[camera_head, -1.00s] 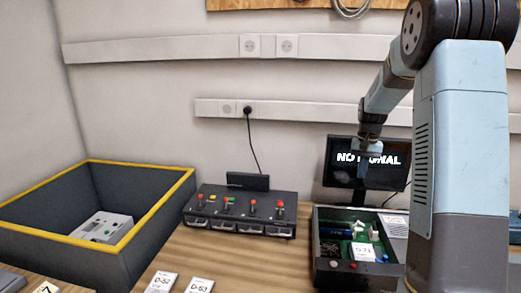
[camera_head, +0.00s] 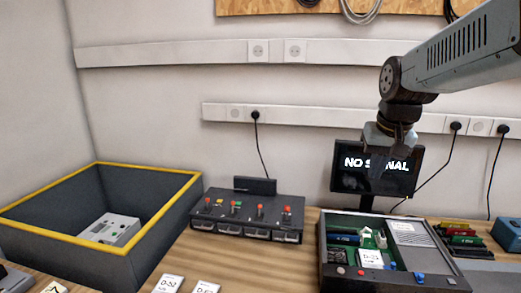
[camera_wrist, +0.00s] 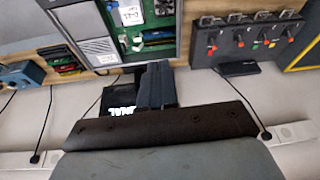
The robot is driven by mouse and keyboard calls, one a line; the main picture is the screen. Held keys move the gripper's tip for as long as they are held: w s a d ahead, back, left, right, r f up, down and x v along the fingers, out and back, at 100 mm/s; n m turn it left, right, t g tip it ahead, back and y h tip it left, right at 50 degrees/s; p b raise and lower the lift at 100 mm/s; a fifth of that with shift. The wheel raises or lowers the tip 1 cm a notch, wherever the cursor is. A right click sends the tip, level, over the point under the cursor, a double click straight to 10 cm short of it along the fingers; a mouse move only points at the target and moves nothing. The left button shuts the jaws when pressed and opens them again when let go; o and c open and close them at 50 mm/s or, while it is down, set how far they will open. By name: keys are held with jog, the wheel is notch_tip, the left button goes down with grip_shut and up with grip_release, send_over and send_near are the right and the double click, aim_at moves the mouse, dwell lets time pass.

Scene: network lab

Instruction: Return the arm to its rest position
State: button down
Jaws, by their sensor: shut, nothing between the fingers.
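My gripper (camera_head: 378,158) hangs from my raised arm in front of the monitor (camera_head: 350,180), which reads "NO SIGNAL" and is partly hidden by it. Its fingers point down and are shut with nothing between them. In the wrist view the closed fingers of my gripper (camera_wrist: 155,86) show as a dark block. The open device chassis (camera_head: 338,278) stands on the bench below and in front of the gripper, apart from it. The chassis also shows upside down in the wrist view (camera_wrist: 183,35).
A grey bin with a yellow rim (camera_head: 150,170) stands at the left, with a light device (camera_head: 110,229) inside. A black switch box (camera_head: 246,214) is mid-bench. Label cards (camera_head: 168,284) lie in front. Coloured modules (camera_head: 466,240) and a blue box (camera_head: 508,233) are at the right.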

jog(key=s+a+f+n+t, duration=0.1)
jog(key=s+a+t, duration=0.1)
jog(key=s, duration=0.9)
jog(key=shift+s+a+f, duration=0.2)
jog(key=shift+s+a, duration=0.1)
jog(key=shift+s, duration=0.1)
